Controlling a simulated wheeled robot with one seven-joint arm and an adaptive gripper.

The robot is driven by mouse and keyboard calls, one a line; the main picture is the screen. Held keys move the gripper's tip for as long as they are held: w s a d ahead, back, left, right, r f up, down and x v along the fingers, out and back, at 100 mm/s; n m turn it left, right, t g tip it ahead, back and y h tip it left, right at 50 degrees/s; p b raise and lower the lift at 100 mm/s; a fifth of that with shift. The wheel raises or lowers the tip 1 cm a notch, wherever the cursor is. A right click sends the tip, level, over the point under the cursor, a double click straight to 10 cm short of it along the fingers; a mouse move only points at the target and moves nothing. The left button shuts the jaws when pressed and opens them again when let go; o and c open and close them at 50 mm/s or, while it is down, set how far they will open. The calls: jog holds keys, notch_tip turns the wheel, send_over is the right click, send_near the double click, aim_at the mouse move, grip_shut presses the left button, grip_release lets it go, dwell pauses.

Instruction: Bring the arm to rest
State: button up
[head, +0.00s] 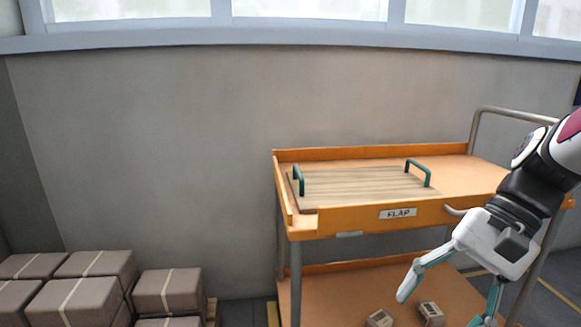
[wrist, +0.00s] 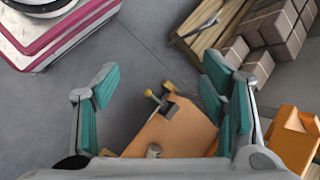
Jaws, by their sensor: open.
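My gripper (head: 441,306) is at the right of the head view, in front of the orange cart (head: 357,219). Its two teal-padded fingers point down and are spread wide. In the wrist view my gripper (wrist: 158,80) also shows open, with nothing between the pads. Behind it is grey floor and an orange surface of the cart (wrist: 172,133). My arm comes in from the right edge and hides part of the cart's right side.
A wooden board (head: 365,185) with two teal handles lies on the cart's top, above a FLAP label (head: 398,213). Brown cartons (head: 95,291) are stacked at the left, also in the wrist view (wrist: 268,24). Floor between is clear.

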jog(key=s+n+t+h, duration=0.2)
jog(key=s+n+h, duration=0.5)
jog(key=s, duration=1)
notch_tip(320, 180, up, 38)
jog(key=t+p, duration=0.4)
jog(key=p, duration=3.2)
jog(key=shift+w+a+f, duration=0.2)
jog(key=shift+f, duration=0.05)
